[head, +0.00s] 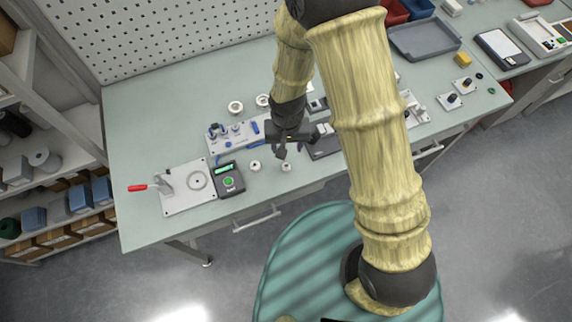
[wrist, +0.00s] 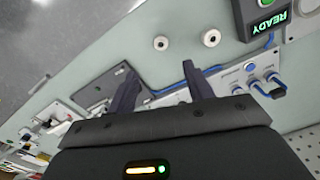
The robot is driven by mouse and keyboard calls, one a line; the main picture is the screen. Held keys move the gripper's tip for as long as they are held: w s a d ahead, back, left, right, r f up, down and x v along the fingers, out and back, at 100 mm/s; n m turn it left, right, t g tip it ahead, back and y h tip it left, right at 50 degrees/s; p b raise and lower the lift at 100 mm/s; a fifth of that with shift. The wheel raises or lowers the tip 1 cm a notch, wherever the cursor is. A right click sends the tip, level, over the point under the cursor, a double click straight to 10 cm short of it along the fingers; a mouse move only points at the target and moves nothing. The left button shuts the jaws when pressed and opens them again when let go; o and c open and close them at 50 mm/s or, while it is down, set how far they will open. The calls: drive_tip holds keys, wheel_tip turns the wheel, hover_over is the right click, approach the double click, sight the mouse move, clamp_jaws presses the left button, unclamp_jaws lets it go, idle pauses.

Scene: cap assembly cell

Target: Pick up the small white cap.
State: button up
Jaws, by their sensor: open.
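Two small white round pieces with dark centres lie on the pale green bench top, near its front edge. The left one (head: 255,166) lies beside the READY box, and the right one (head: 286,167) lies just in front of my gripper (head: 290,149). I cannot tell which is the cap. In the wrist view the piece nearer the READY box (wrist: 211,37) and the other piece (wrist: 160,43) both lie beyond the fingertips. My gripper (wrist: 156,67) is open, its two fingers apart with nothing between them, and touches neither piece.
A READY box (head: 229,180) and a plate with a red-handled clamp (head: 173,190) stand at left. A light fixture plate with blue parts (head: 230,138) lies behind the pieces, and a dark flat plate (head: 323,148) right of my gripper. White rings (head: 236,107) lie farther back.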

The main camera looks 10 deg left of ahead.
drive_tip(key=p, duration=0.1)
hover_over(286, 166)
drive_tip(key=shift+w+d+f, duration=0.1)
drive_tip(key=shift+f, duration=1.4)
drive_tip(key=shift+w+f, duration=0.1)
drive_tip(key=shift+f, duration=1.35)
drive_tip(key=shift+s+f+p, duration=0.1)
drive_tip(key=shift+f+p, duration=0.7)
drive_tip(key=shift+p, duration=0.15)
drive_tip(key=shift+f+p, duration=0.65)
drive_tip(key=shift+f, duration=1.15)
drive_tip(key=c, duration=0.9)
